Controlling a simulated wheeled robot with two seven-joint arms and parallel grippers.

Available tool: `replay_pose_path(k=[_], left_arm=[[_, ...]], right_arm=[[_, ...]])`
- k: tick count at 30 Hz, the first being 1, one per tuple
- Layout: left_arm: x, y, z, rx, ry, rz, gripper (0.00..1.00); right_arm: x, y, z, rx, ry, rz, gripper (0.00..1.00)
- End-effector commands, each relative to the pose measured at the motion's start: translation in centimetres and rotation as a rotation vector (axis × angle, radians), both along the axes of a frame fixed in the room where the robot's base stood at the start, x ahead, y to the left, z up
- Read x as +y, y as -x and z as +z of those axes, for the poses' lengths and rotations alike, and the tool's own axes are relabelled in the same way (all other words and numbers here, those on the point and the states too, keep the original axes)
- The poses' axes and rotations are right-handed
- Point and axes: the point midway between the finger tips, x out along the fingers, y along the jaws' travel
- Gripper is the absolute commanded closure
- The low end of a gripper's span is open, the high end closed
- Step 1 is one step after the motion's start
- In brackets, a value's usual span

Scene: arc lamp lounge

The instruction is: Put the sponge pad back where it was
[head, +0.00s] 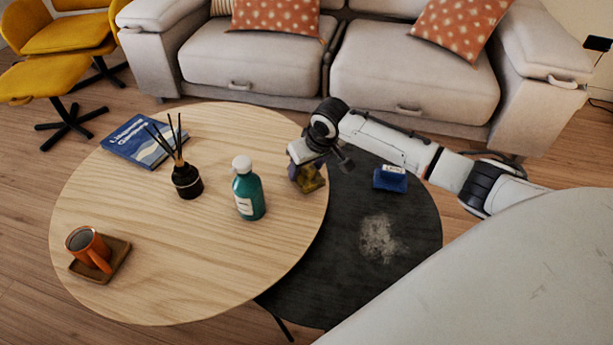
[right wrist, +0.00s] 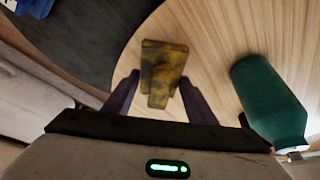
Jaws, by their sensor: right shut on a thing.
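The sponge pad (head: 311,180) is a mottled yellow and dark brown block. My right gripper (head: 303,170) is shut on it, at the right edge of the round wooden table (head: 200,285). In the right wrist view the sponge pad (right wrist: 163,68) sits between the two purple fingers of the gripper (right wrist: 160,92), over the wood near the table's edge. I cannot tell whether it touches the tabletop. My left gripper is not in view.
A teal bottle (head: 249,193) stands left of the gripper, with a reed diffuser (head: 187,181), a book (head: 143,142) and an orange mug (head: 88,246) farther left. The lower black table (head: 330,270) bears a blue block (head: 390,179) and a pale smudge (head: 380,238).

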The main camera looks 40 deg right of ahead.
Motion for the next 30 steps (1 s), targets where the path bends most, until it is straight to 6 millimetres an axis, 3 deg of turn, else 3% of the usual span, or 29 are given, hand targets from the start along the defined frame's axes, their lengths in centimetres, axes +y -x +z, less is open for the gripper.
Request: replay_pose_path(k=[1, 4, 16, 17, 20, 30], left_arm=[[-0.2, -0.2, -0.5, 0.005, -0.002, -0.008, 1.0], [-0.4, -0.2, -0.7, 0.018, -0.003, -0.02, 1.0], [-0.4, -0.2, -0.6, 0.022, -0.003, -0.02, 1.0], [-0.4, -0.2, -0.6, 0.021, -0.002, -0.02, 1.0], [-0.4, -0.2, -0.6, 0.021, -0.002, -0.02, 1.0], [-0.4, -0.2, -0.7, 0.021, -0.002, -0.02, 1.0]], right_arm=[[0.0, 0.0, -1.2, 0.002, 0.0, 0.0, 0.67], [0.0, 0.0, -2.1, 0.001, 0.001, 0.001, 0.67], [0.0, 0.0, -2.4, 0.0, 0.001, 0.0, 0.67], [0.0, 0.0, -2.5, 0.001, 0.001, 0.0, 0.47], [0.0, 0.0, -2.4, 0.0, 0.001, 0.0, 0.3], [0.0, 0.0, -2.2, -0.001, 0.001, 0.001, 0.3]])
